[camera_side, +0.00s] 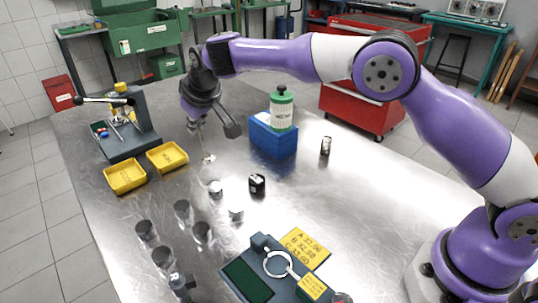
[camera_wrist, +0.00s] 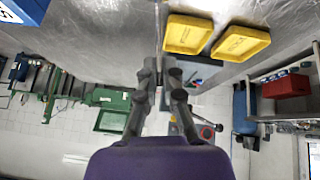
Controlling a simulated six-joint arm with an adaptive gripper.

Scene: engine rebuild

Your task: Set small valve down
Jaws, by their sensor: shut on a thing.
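My gripper (camera_side: 203,122) hangs from the arm over the middle back of the metal table. It is shut on a thin small valve (camera_side: 204,142), whose stem points down with a slight tilt and whose flat head is low, close to the table top. I cannot tell whether the head touches the table. In the wrist view my gripper (camera_wrist: 161,68) has its fingertips close together, with the narrow valve stem (camera_wrist: 158,32) reaching away beyond them.
Two yellow trays (camera_side: 125,177) (camera_side: 168,156) lie left of the valve. Beyond them stands a grey fixture (camera_side: 128,146). A blue box (camera_side: 273,143) with a green-topped bottle (camera_side: 281,112) is to the right.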

